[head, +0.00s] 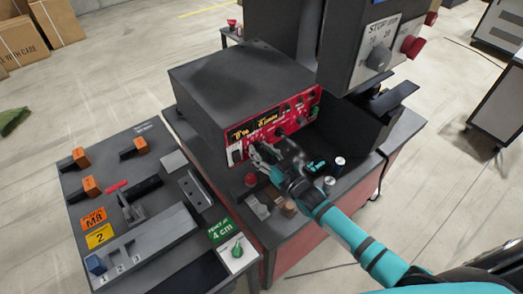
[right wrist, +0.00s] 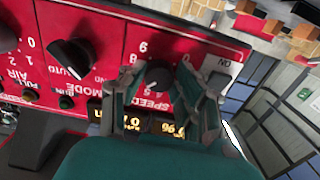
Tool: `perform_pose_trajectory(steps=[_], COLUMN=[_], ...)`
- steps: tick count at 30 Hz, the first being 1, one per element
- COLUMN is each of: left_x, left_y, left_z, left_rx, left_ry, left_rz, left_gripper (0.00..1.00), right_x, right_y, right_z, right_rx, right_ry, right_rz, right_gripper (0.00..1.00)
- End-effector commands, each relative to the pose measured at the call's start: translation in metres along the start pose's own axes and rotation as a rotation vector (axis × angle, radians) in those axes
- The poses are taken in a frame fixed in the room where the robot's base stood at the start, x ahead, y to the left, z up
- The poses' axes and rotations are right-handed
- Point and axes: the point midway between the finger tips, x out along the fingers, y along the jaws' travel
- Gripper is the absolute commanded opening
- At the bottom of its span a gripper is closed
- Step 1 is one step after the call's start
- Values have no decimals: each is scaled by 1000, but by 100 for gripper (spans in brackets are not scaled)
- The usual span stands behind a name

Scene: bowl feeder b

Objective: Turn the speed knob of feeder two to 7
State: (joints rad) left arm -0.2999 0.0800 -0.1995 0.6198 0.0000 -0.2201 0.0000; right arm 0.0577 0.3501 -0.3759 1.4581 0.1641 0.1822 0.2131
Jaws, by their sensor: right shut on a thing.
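The red control panel (head: 300,106) is on the front of a dark box-shaped unit. In the right wrist view the panel is upside down, with the dark, round speed knob (right wrist: 157,76) beside the upside-down word SPEED and several dial numbers. My right gripper (head: 257,152) reaches the left part of the panel. In the right wrist view its fingers (right wrist: 165,85) stand on both sides of the speed knob and are shut on it. The knob's exact setting cannot be read. In the head view the gripper hides the knob. My left gripper is not in view.
A mode knob (right wrist: 72,55) is beside the speed knob. A grey box with a grey knob (head: 379,58) and a red button (head: 411,46) hangs at upper right. Small cans (head: 338,166) stand right of my gripper. A grey bench (head: 75,195) with orange-topped parts is at left.

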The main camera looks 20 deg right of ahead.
Motion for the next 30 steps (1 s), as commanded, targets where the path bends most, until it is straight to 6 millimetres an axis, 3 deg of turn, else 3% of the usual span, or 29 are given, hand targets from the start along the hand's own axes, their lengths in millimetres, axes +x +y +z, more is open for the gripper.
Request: perform_pose_trajectory(steps=[15, 30], left_x=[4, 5], left_y=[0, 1], left_z=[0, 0], left_rx=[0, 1], left_ry=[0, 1], left_rz=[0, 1], left_gripper=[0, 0], right_x=[-1, -1], right_y=[-1, -2], right_z=[3, 3], right_rx=[390, 498], right_ry=[-5, -7], right_rz=[1, 1], right_gripper=[0, 0])
